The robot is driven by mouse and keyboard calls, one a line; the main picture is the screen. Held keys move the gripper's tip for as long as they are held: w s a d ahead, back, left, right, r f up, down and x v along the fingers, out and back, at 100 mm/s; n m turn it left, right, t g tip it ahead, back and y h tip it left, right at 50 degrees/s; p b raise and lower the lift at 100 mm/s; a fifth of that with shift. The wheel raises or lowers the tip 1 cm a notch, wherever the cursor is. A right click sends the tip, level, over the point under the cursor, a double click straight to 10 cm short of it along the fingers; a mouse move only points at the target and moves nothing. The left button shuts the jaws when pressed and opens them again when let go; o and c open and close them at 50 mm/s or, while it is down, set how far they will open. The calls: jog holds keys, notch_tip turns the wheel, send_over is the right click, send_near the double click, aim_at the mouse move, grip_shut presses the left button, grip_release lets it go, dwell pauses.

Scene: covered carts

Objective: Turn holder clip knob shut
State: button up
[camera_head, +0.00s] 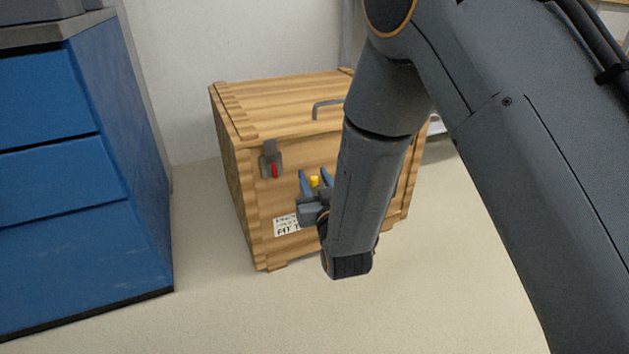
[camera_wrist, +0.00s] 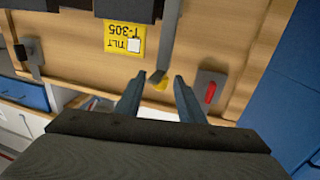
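A wooden crate (camera_head: 290,95) stands on the floor in the head view; its front also shows upside down in the wrist view (camera_wrist: 240,35). A small yellow knob (camera_head: 314,181) is on the crate's front, and it shows in the wrist view (camera_wrist: 160,85) near the end of a grey bar (camera_wrist: 170,45). My gripper (camera_head: 313,172) is open, its two blue-grey fingers on either side of the yellow knob with gaps; it also shows in the wrist view (camera_wrist: 159,76). A red knob (camera_head: 274,170) on a grey plate sits to the left, and appears at right in the wrist view (camera_wrist: 210,92).
A printed label (camera_head: 287,225) is on the crate's front; the wrist view shows a yellow label (camera_wrist: 124,40). A grey handle (camera_head: 328,104) is on the lid. Blue drawers (camera_head: 60,180) stand at left. My arm hides the crate's right side.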

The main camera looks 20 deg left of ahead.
grip_shut()
jog(key=shift+d+n+g+y, duration=0.1)
jog(key=shift+n+g+y, duration=0.2)
jog(key=n+g+y+p, duration=0.1)
jog(key=n+g+y, duration=0.2)
jog(key=g, duration=0.1)
jog(key=shift+w, duration=0.15)
jog(key=n+g+y, duration=0.1)
jog(key=n+g, duration=0.1)
jog(key=g, duration=0.1)
jog(key=n+g+y+p, duration=0.1)
jog(key=n+g, duration=0.2)
jog(key=shift+g+y, duration=0.4)
jog(key=n+g, duration=0.2)
jog(key=g, duration=0.1)
jog(key=n+g, duration=0.2)
jog(key=g, duration=0.2)
jog(key=shift+f+n, duration=0.15)
jog(key=shift+n, duration=0.15)
jog(key=shift+n+g+h+b, duration=1.15)
jog(key=shift+n+g, duration=0.45)
jog(key=shift+g, duration=0.8)
jog(key=shift+g+h, duration=0.25)
jog(key=shift+g, duration=0.05)
